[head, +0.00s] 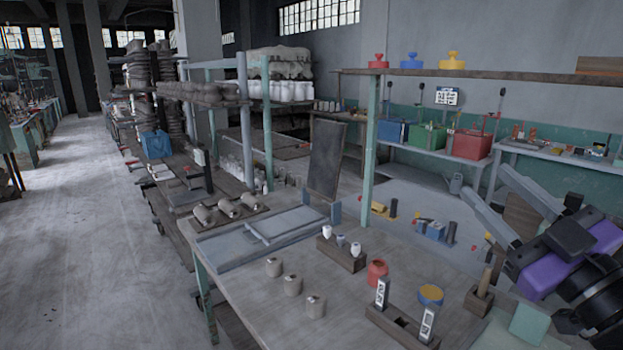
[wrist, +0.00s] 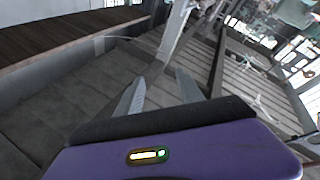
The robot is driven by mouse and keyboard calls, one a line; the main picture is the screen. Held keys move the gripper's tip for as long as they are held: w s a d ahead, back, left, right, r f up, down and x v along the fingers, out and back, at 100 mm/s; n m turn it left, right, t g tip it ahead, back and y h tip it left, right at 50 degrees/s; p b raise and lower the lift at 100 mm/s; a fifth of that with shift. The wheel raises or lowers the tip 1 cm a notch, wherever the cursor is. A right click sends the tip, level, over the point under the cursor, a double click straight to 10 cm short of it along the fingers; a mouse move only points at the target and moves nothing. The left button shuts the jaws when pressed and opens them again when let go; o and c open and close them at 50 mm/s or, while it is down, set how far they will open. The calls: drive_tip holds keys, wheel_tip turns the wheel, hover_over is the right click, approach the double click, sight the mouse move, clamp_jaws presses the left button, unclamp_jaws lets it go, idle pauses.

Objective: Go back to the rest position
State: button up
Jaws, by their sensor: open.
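My gripper (head: 485,183) is at the right of the head view, raised above the right side of the workbench (head: 235,262). Its two pale grey fingers point up and left and stand apart with nothing between them. The purple wrist housing and black arm links sit behind the fingers at the right edge.
A shelf (head: 500,75) runs above.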

drive_tip(key=s+d+f+m+h, duration=0.3)
drive_tip(key=s+f+m+h, duration=1.1)
drive_tip(key=m, duration=0.3)
drive_tip(key=s+a+f+n+g+y, duration=0.3)
drive_tip(key=s+a+f, duration=0.1)
drive_tip(key=s+f, duration=0.7)
drive_tip(key=s+a+f+n+g+y, duration=0.3)
drive_tip(key=s+f+n+y, duration=0.1)
drive_tip(key=s+f, duration=0.6)
drive_tip(key=s, duration=0.3)
drive_tip(key=shift+a+f, duration=0.4)
